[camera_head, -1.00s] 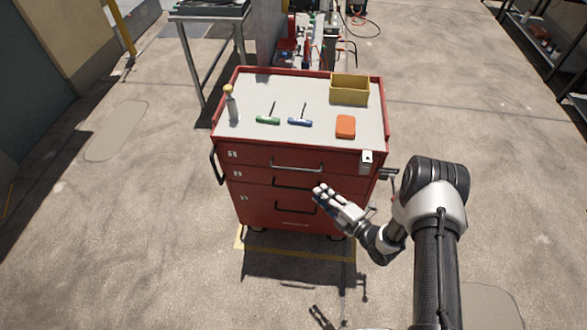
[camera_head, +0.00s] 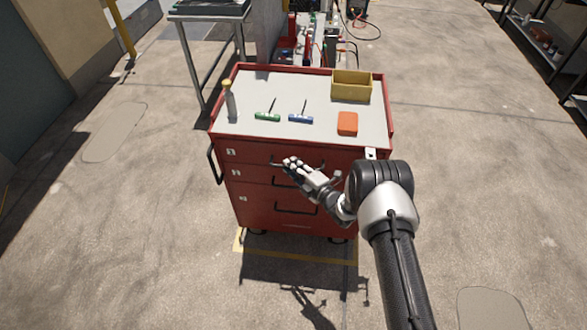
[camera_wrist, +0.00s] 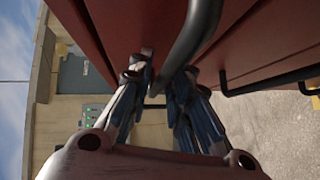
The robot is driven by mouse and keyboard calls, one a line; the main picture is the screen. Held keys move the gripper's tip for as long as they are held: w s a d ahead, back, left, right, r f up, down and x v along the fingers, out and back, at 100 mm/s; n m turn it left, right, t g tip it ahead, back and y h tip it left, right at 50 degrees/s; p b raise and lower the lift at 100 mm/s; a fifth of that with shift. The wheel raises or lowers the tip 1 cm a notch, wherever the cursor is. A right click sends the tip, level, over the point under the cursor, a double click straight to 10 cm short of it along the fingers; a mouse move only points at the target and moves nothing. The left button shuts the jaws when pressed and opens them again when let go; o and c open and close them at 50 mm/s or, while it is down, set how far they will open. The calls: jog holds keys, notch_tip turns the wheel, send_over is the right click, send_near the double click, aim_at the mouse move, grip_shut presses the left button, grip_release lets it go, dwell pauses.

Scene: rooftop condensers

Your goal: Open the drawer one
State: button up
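The red tool cabinet (camera_head: 262,210) has stacked drawers with number labels at their left. The top drawer, drawer one (camera_head: 250,157), looks closed; its bar handle (camera_head: 319,167) is partly hidden by my gripper (camera_head: 290,166). In the wrist view the thick grey handle bar (camera_wrist: 190,38) runs down between the fingertips of my gripper (camera_wrist: 165,78). The fingers are apart, one on each side of the bar. I cannot tell whether they touch it.
The cabinet top holds a bottle (camera_head: 230,102), a green-handled tool (camera_head: 267,117), a blue-handled tool (camera_head: 300,118), an orange block (camera_head: 347,123) and a yellow bin (camera_head: 351,88). Lower drawer handles (camera_head: 296,209) stick out below. The floor in front is clear.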

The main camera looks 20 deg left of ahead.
jog(key=shift+c, duration=0.5)
grip_shut()
